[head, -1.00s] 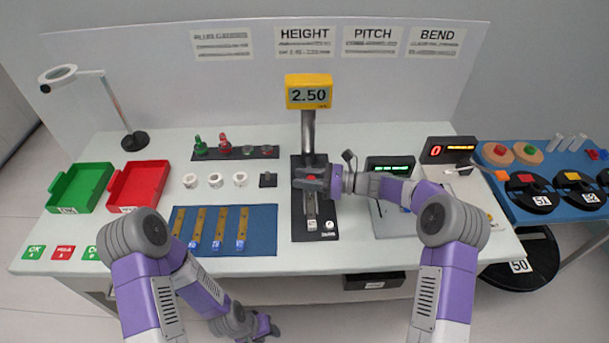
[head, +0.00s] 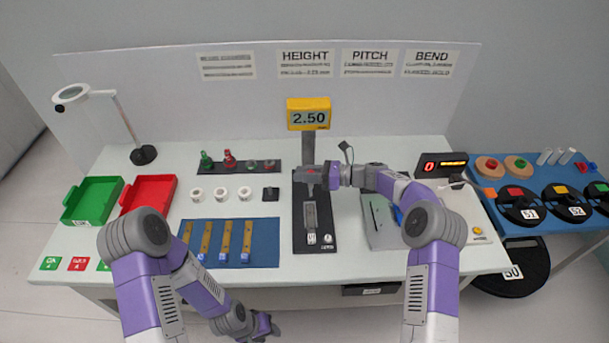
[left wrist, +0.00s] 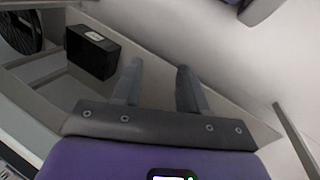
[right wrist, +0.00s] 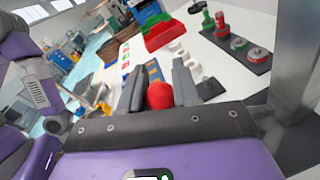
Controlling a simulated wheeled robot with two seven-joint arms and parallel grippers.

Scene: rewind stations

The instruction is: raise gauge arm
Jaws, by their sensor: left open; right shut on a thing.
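The height gauge stands on a black base (head: 318,240) in the middle of the table, with a grey post (head: 308,150) and a yellow display (head: 308,113) reading 2.50. My right gripper (head: 312,177) is at the gauge just in front of the post. In the right wrist view, my right gripper (right wrist: 158,92) has a red knob (right wrist: 159,95) between its fingers and is shut on it. The gauge arm itself is mostly hidden by the gripper. My left gripper (left wrist: 158,88) is open and empty, low in front of the table.
A blue mat (head: 262,243) with several brass strips lies left of the gauge. White rings (head: 221,193) and a dark rack (head: 262,166) of green and red pieces stand behind it. A grey plate fixture (head: 380,235) sits close on the right. A black box (left wrist: 90,52) is under the table.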

